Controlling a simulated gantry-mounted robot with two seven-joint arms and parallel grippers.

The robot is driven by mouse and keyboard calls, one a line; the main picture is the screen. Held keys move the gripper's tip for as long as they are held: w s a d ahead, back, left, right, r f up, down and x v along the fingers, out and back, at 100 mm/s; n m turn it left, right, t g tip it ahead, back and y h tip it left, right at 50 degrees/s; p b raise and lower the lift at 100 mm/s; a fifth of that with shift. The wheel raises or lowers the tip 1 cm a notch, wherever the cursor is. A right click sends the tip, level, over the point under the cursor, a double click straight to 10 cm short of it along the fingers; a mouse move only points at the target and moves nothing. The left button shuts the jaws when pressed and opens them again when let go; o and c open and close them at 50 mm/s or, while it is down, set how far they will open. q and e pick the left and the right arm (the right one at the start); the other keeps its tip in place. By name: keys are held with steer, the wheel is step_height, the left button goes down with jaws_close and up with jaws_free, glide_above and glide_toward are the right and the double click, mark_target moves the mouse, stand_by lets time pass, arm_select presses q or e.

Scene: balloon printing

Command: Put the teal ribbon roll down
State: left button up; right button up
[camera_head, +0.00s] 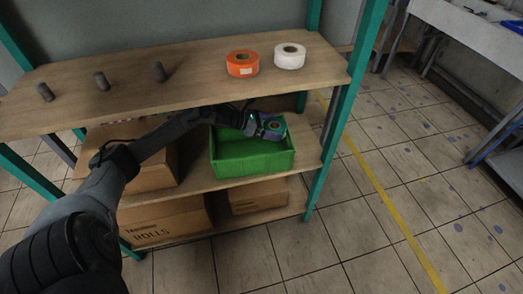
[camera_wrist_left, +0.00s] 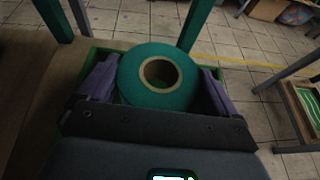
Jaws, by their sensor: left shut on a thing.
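The teal ribbon roll (camera_wrist_left: 157,100) lies between the two purple-grey fingers of my left gripper (camera_wrist_left: 157,88) in the left wrist view, its cardboard core facing the camera. My left gripper is shut on it. In the head view the left gripper (camera_head: 268,127) is at the right part of the green bin (camera_head: 252,162) on the middle shelf. The roll (camera_head: 275,126) shows there near the bin's back right corner. Whether the roll touches the bin's floor cannot be told. My right gripper is not in view.
An orange roll (camera_head: 242,64) and a white roll (camera_head: 289,56) sit on the top shelf (camera_head: 200,80), with several dark pegs at its left. Cardboard boxes (camera_head: 165,221) stand on the lower shelf. A teal post (camera_head: 335,125) rises right of the bin.

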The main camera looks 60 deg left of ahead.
arm_select(q)
steer(key=shift+f+b, duration=1.35)
steer(key=shift+f, duration=2.35)
steer(key=shift+d+f, duration=0.1)
steer(key=shift+f, duration=0.25)
steer(key=shift+f+b, duration=0.2)
steer(key=shift+b, duration=0.1)
steer(key=shift+f+b, duration=0.35)
steer(key=shift+b, duration=0.05)
steer(key=shift+f, duration=0.1)
steer(key=o, duration=0.8)
steer(key=shift+c, duration=0.2)
